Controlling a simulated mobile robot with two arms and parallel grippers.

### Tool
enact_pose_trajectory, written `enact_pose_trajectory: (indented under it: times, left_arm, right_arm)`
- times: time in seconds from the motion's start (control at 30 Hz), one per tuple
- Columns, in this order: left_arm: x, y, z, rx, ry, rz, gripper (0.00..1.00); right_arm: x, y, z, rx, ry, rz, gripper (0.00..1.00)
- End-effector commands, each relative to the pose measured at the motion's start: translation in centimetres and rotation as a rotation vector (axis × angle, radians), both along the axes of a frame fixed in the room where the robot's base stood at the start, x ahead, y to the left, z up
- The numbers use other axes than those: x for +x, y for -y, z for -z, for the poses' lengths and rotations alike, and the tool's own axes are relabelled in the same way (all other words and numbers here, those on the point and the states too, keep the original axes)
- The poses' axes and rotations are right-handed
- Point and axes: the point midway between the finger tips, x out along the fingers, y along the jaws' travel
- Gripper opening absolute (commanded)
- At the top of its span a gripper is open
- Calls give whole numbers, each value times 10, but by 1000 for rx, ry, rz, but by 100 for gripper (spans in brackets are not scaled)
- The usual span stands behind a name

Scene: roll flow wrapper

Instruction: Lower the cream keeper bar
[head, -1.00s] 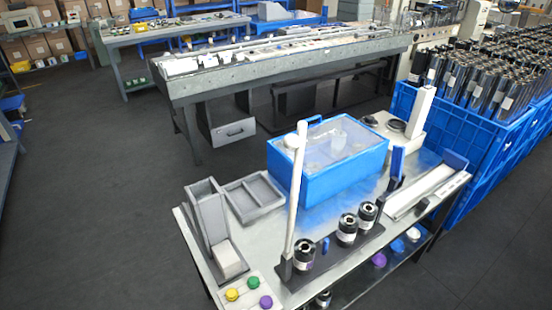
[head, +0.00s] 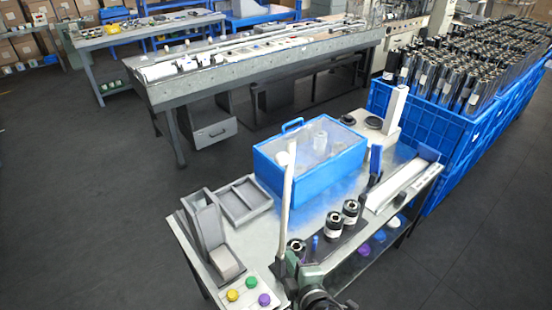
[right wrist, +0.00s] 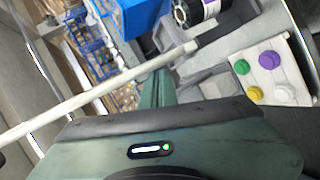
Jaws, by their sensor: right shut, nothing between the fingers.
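The cream keeper bar (head: 288,205) stands raised and nearly upright in the head view, at the left end of a dark base plate holding black rolls (head: 334,225). Its foot is partly hidden behind my right arm. In the right wrist view the bar (right wrist: 100,92) runs diagonally across the picture. My right gripper (head: 292,268) is at the bottom of the head view, close to the lower part of the bar. Its dark green fingers (right wrist: 157,88) are shut and empty; I cannot tell whether they touch the bar. My left gripper is not in view.
A blue box with a clear lid (head: 310,180) stands behind the bar. Grey trays (head: 243,201) and a panel of coloured buttons (head: 248,291) lie to the left. A silver rail (head: 398,186) lies at right. The floor at left is clear.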

Motion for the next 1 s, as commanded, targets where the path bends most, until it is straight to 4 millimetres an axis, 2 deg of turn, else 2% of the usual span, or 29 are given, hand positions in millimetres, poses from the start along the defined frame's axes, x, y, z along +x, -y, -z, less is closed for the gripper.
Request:
enact_pose_trajectory:
  times: [0.03, 0.1, 0.2, 0.3, 0.43, 0.57, 0.77, 0.9, 0.93, 1.0]
  left_arm:
    - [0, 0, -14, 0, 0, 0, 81]
    - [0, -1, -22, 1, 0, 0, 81]
    - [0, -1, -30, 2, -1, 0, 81]
    - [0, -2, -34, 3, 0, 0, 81]
    - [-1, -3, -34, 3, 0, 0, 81]
    - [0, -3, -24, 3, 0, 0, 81]
    - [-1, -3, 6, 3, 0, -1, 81]
    - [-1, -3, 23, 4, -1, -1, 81]
    - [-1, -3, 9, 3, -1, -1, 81]
    - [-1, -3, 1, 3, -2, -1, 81]
  right_arm:
    - [-7, -13, -62, -16, 92, -47, 0]
    - [-22, -26, -126, -35, 202, -94, 0]
    - [-46, -33, -196, -46, 322, -133, 0]
    - [-64, -33, -241, -47, 397, -151, 0]
    - [-75, -31, -265, -44, 440, -159, 0]
    - [-70, -33, -265, -41, 448, -155, 0]
    - [-49, -42, -261, -40, 452, -159, 0]
    - [-26, -52, -263, -40, 451, -159, 0]
    - [-19, -54, -270, -46, 445, -158, 0]
    - [-4, -59, -271, -47, 444, -157, 0]
